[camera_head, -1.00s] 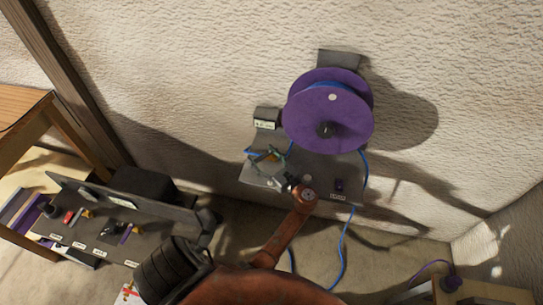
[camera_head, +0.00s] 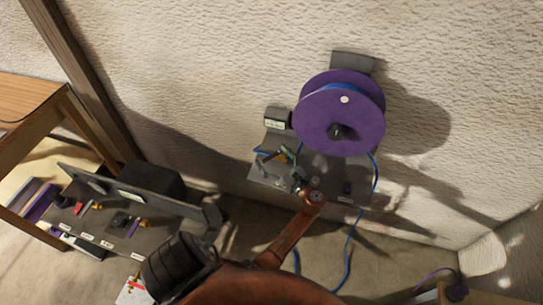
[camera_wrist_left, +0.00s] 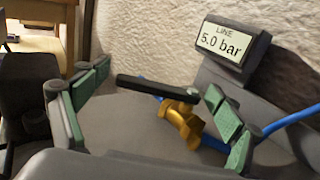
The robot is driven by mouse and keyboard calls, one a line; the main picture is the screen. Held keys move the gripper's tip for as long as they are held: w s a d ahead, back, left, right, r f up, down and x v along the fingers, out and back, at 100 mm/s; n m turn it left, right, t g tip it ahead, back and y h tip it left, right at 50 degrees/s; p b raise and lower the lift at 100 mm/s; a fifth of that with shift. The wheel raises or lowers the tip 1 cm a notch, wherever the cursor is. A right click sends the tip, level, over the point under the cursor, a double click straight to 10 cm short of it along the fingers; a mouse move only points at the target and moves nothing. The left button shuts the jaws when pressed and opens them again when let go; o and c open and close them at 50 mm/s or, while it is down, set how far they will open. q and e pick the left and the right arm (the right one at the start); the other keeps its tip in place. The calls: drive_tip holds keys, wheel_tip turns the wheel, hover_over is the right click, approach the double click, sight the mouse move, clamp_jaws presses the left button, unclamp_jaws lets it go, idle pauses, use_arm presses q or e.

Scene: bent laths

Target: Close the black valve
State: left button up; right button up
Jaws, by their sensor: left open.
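In the left wrist view, the valve has a long black lever (camera_wrist_left: 160,88) on a brass body (camera_wrist_left: 182,122). Blue hose (camera_wrist_left: 288,120) runs from the body to the right, and some blue shows under the lever. In the picture the lever lies nearly along the hose line. My left gripper (camera_wrist_left: 155,105) is open, with green-padded fingers on either side of the lever; I see no clear contact. In the head view my left gripper (camera_head: 277,160) is at the grey wall panel (camera_head: 325,188), largely covering the valve. My right gripper is not in view.
A gauge box (camera_wrist_left: 230,47) reading "LINE 5.0 bar" stands behind the valve. A purple hose reel (camera_head: 340,115) hangs close on the right. A bench (camera_head: 110,225) with small labelled fittings stands at the left, beside a wooden table (camera_head: 30,105).

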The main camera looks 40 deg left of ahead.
use_arm(q)
drive_tip(key=d, duration=0.5)
drive_tip(key=s+d, duration=0.1)
drive_tip(key=d, duration=0.1)
drive_tip(key=shift+d, duration=0.2)
